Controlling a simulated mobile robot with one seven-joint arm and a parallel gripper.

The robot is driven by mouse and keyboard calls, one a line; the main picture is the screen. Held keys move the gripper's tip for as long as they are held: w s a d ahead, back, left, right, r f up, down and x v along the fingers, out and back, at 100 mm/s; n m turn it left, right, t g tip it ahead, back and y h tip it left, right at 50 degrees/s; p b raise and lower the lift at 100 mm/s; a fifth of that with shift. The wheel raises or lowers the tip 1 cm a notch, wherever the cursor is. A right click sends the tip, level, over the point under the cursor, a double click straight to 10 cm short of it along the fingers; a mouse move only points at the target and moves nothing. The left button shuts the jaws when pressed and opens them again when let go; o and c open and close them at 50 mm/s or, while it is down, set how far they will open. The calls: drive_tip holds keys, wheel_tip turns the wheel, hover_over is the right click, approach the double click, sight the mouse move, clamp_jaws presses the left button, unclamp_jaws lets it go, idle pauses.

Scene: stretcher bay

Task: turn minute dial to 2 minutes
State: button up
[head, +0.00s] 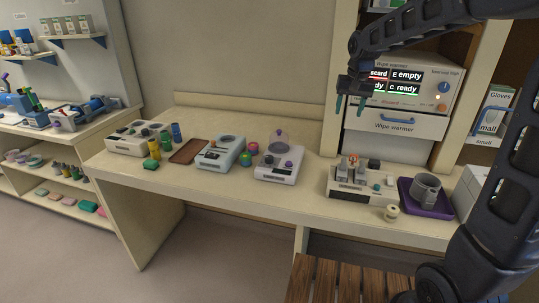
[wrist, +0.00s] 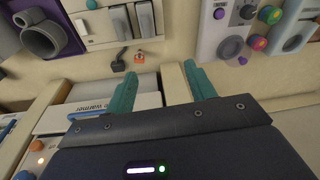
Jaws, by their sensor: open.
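My gripper (head: 350,104) is open and empty, raised in front of the wipe warmer and above the counter. Its two teal fingers (wrist: 160,74) are spread apart in the wrist view. Several devices on the counter have knobs, and I cannot tell which knob is the minute dial. A white device with a clear dome (head: 276,170) has dark and purple knobs; its purple knob (wrist: 230,47) shows at the upper right of the wrist view. A pale teal device (head: 220,152) stands left of it. A white switch box (head: 362,190) is below my gripper. No dial markings are readable.
The wipe warmer (head: 400,90) with a blue knob stands at the back right. A purple tray (head: 409,205) holds a grey mug (head: 427,188). A cream spool (head: 391,212) sits near the front edge. A brown tray (head: 187,151) lies at left. The counter's back middle (head: 230,115) is clear.

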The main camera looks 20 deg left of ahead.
drive_tip(key=w+a+f+g, duration=0.1)
drive_tip(key=w+a+f, duration=0.15)
drive_tip(key=a, duration=0.35)
drive_tip(key=w+a+f, duration=0.1)
drive_tip(key=a+f, duration=0.2)
drive_tip(key=a, duration=0.4)
drive_tip(key=g, duration=0.1)
approach(269, 156)
drive_tip(key=shift+n, duration=0.4)
wheel_tip(269, 156, down, 9)
drive_tip(key=shift+s+a+r, duration=0.2)
drive_tip(key=shift+c, duration=0.4)
drive_tip(key=c, duration=0.9)
